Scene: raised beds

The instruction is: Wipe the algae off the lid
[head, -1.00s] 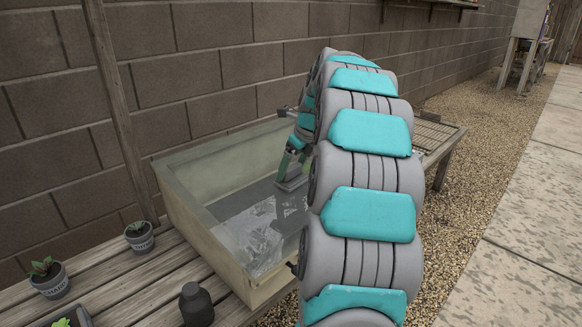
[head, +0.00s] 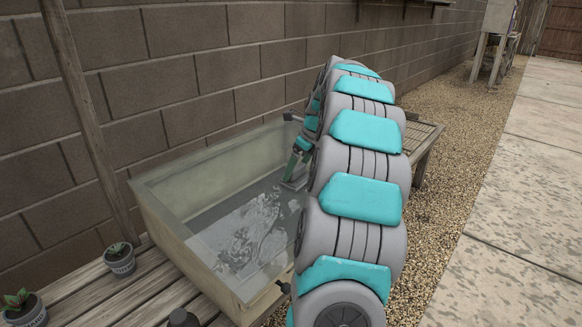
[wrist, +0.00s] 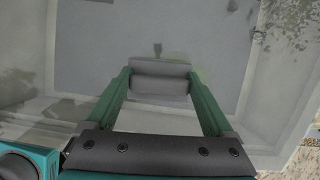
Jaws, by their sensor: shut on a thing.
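My gripper (wrist: 161,88) is shut on a grey, roughly cylindrical pad (wrist: 160,76), held between its two green fingers in the wrist view. In the head view my gripper (head: 293,183) reaches down over the right part of a pale shallow box, partly hidden by my arm. The box's top (head: 235,235) looks like a clear, glossy lid with bright rippled reflections. In the wrist view, the pale lid surface (wrist: 90,45) lies below the pad. A faint greenish patch (wrist: 203,90) shows right of the pad. Whether the pad touches the lid I cannot tell.
The box's pale rim (head: 185,240) stands on a slatted wooden bench (head: 120,295). Potted plants (head: 119,260) stand at the left front. A block wall (head: 200,70) rises behind. Gravel (head: 440,180) and open paving (head: 530,200) lie to the right.

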